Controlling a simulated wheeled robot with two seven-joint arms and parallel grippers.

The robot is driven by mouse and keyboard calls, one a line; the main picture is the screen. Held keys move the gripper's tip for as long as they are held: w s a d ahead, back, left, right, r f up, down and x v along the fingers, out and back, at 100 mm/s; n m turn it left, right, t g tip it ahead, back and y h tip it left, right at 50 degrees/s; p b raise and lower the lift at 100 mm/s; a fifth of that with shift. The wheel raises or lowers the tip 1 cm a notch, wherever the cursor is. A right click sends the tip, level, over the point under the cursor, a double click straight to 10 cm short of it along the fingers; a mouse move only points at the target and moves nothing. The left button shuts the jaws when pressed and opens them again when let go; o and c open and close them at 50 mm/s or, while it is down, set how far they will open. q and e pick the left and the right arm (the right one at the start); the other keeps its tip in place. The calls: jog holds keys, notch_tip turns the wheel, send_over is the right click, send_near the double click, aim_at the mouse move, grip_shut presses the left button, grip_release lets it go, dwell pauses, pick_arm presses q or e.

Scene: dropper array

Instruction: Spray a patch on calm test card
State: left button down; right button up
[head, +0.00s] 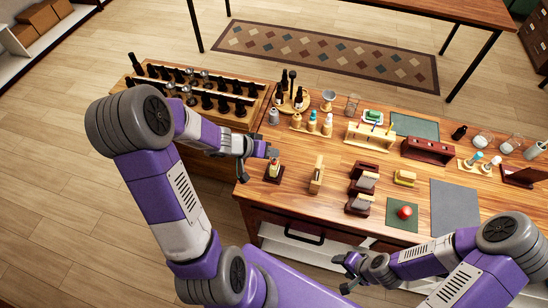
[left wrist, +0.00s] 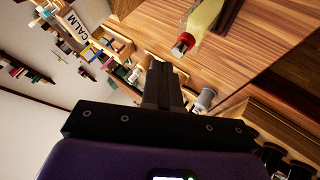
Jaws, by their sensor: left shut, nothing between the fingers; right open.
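A small bottle (head: 274,169) with a pale yellow body and a red collar stands on a dark base near the table's left front. In the left wrist view the bottle (left wrist: 205,17) shows at the top, just beyond my fingers. A wooden piece lettered CALM (left wrist: 76,24) shows at the upper left of that view. It looks like the upright wooden stand (head: 317,176) right of the bottle in the head view. My left gripper (head: 268,151) is shut and empty close behind the bottle; contact cannot be told. My right gripper (head: 346,273) is open and empty in front of the table.
A rack of dark bottles (head: 190,90) stands at the left. A round tray of bottles (head: 292,103) and small dropper bottles (head: 312,122) stand behind. Dark red blocks (head: 360,190), a green mat with a red ball (head: 404,212) and a bare grey mat (head: 455,207) lie to the right.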

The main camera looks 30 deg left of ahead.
pick_arm(q)
jog(key=shift+f, duration=0.2)
jog(key=shift+f, duration=0.3)
jog(key=shift+f, duration=0.25)
dwell(0.7)
jog(key=shift+r, duration=0.1)
jog(key=shift+r+p, duration=0.65)
jog(key=shift+p, duration=0.3)
